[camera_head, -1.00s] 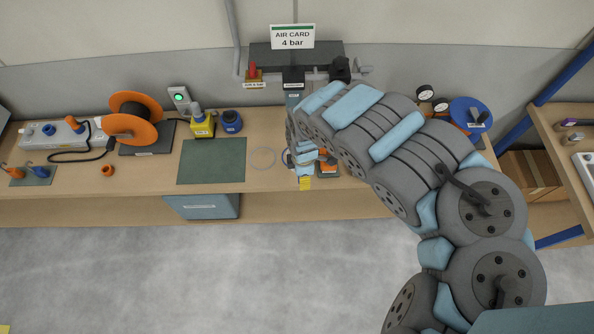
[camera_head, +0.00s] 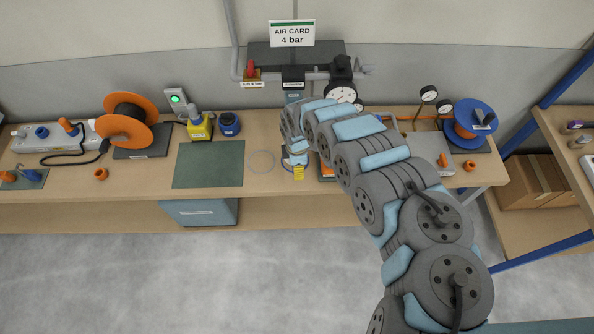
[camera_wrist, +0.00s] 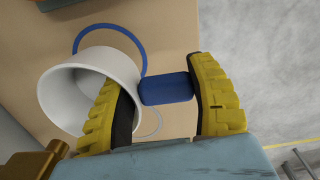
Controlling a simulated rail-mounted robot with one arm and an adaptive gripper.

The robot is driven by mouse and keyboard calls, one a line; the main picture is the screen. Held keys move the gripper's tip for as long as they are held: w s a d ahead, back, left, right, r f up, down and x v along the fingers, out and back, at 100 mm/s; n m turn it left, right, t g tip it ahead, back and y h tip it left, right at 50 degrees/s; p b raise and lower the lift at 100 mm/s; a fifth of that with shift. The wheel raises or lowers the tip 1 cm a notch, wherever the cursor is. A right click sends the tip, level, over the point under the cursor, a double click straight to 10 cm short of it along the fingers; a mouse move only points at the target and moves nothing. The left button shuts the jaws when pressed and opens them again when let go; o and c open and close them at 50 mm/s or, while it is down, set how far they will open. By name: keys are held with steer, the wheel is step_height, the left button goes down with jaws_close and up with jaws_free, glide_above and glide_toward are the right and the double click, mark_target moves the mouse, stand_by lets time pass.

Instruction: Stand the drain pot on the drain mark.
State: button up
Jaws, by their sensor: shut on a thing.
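The drain pot (camera_wrist: 62,95) is a white cup with a blue handle (camera_wrist: 166,88). My gripper (camera_wrist: 165,95) is shut on that handle between its yellow fingertips; one finger overlaps the cup's mouth. In the head view my gripper (camera_head: 298,165) is over the bench, right of the green mat, and the pot is mostly hidden there. A blue ring (camera_wrist: 112,27) shows on the bench beside the pot, partly covered by it. A thin grey ring (camera_head: 262,162) lies on the bench left of my gripper. I cannot tell which ring is the drain mark.
A green mat (camera_head: 208,165) lies left of the rings. A yellow bottle (camera_head: 199,127) and a blue pot (camera_head: 229,124) stand behind it. A pressure gauge (camera_head: 342,94) and the air piping are behind my arm. The bench's front edge is close to my gripper.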

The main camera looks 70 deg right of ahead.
steer(key=shift+w+d+f, duration=0.2)
steer(key=shift+d+f, duration=0.05)
steer(key=shift+f, duration=0.1)
steer(key=shift+f, duration=0.15)
steer(key=shift+d+f, duration=0.1)
steer(key=shift+f, duration=0.1)
steer(key=shift+w+f, duration=0.15)
steer(key=shift+f, duration=0.5)
steer(key=shift+d+f, duration=0.1)
steer(key=shift+f, duration=0.7)
steer(key=shift+f+b, duration=0.2)
steer(key=shift+b, duration=0.2)
steer(key=o, duration=1.2)
steer(key=shift+r, duration=0.1)
